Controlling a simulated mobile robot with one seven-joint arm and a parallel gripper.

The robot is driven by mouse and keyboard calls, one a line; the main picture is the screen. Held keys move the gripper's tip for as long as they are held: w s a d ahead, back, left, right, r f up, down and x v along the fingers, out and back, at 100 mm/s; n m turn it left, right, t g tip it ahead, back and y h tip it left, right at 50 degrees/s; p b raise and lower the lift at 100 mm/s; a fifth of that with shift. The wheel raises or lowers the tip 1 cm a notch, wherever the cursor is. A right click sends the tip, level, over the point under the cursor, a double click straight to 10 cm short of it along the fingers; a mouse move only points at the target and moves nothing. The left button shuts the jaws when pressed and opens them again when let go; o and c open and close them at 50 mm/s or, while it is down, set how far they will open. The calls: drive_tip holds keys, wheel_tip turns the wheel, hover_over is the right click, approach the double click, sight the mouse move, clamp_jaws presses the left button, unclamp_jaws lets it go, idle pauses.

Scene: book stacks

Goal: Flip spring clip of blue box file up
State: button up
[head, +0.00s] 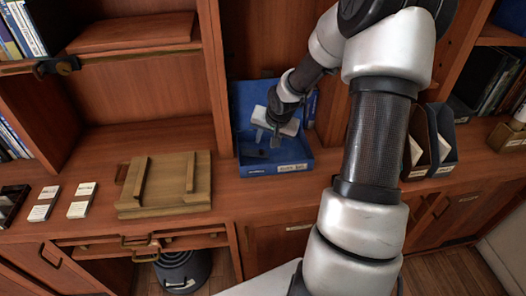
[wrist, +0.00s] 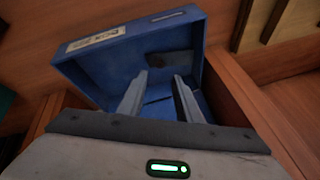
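The blue box file (head: 301,158) stands open on the wooden counter, its lid or back panel upright behind it and a pale label on its front wall. In the wrist view the box file (wrist: 190,28) fills the upper middle, tilted in the picture. My gripper (head: 275,139) reaches down into the box; in the wrist view its two fingers (wrist: 162,78) are apart with nothing visible between them. A dark flat piece (wrist: 172,63) lies inside the box beyond the fingertips; it may be the spring clip, but I cannot tell its position clearly.
A wooden tray-like board (head: 165,184) lies left of the box, with small white-labelled cards (head: 82,200) further left. Dark file holders (head: 440,145) stand to the right. A dark bin (head: 181,270) is below the counter. Shelf uprights flank the box.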

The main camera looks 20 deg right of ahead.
sight(262, 150)
drive_tip(key=b+x, duration=0.1)
drive_tip(key=x, duration=0.6)
drive_tip(key=shift+f, duration=0.15)
clamp_jaws()
